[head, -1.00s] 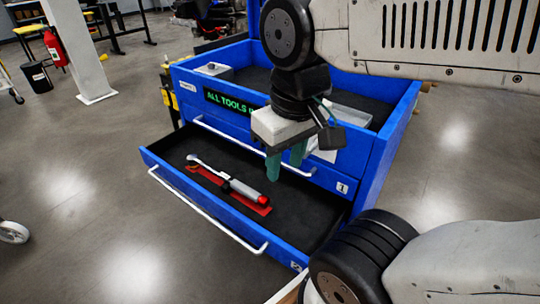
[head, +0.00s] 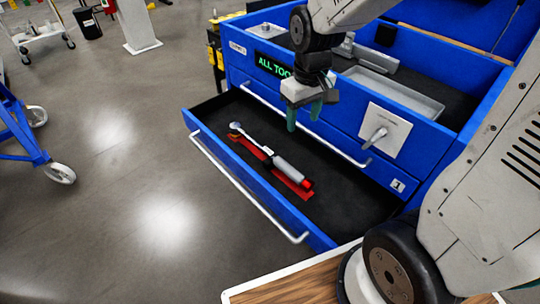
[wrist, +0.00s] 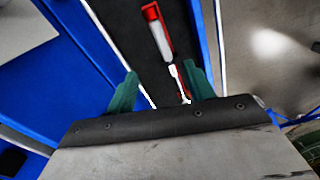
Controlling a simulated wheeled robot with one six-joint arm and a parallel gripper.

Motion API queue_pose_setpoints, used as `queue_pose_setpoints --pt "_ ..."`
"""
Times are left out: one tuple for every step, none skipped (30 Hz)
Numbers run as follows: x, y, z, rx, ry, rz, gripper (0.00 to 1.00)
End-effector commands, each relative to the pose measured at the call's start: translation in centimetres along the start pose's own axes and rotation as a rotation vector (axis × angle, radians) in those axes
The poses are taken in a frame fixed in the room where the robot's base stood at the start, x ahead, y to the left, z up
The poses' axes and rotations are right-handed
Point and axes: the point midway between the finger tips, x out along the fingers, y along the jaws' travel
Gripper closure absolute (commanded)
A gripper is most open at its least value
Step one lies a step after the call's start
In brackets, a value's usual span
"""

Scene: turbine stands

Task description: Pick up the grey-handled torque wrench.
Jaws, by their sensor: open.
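The torque wrench (head: 289,173) lies in the open drawer (head: 335,199) of the blue tool cabinet. It has a grey handle with a red end and a slim metal shaft with a round head at the far left. It rests on a red, wrench-shaped patch (head: 254,149). In the wrist view the wrench (wrist: 161,40) runs from the top centre down between the fingers. My gripper (head: 304,117) has two green fingers pointing down, open and empty, above the back of the drawer. The fingers also show in the wrist view (wrist: 158,90), apart from the wrench.
The drawer's front handle (head: 240,186) and the closed upper drawer's handle (head: 300,124) border the opening. A white panel with a hook (head: 378,134) is on the cabinet front. A grey tray (head: 395,91) sits on top. A wooden surface (head: 290,289) is at the bottom.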

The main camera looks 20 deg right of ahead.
Motion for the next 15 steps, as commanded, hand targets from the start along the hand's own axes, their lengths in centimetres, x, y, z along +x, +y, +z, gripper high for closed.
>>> queue_pose_setpoints --pt "2.0 0.0 -1.1 -0.018 -0.016 -0.004 0.47" --pt "3.0 0.0 -1.7 -0.03 -0.019 -0.005 0.47" --pt "4.4 0.1 -2.5 -0.046 -0.023 -0.006 0.47" --pt "5.5 0.1 -3.1 -0.057 -0.026 -0.007 0.47" --pt "6.5 0.1 -3.6 -0.068 -0.029 -0.007 0.47" --pt "8.0 0.1 -4.3 -0.084 -0.033 -0.009 0.47" --pt "9.0 0.0 -4.7 -0.093 -0.035 -0.01 0.47" --pt "10.0 0.0 -5.1 -0.103 -0.037 -0.01 0.47" --pt "11.2 0.0 -5.5 -0.115 -0.04 -0.011 0.47" --pt "12.1 0.0 -5.8 -0.123 -0.041 -0.012 0.47" --pt "12.9 0.0 -6.0 -0.13 -0.043 -0.012 0.47" --pt "13.8 0.0 -6.3 -0.139 -0.044 -0.013 0.47" --pt "14.4 -0.1 -6.4 -0.145 -0.046 -0.013 0.47" --pt "15.0 -0.1 -6.6 -0.15 -0.045 -0.013 0.47" --pt "15.6 -0.1 -6.7 -0.156 -0.046 -0.014 0.47"
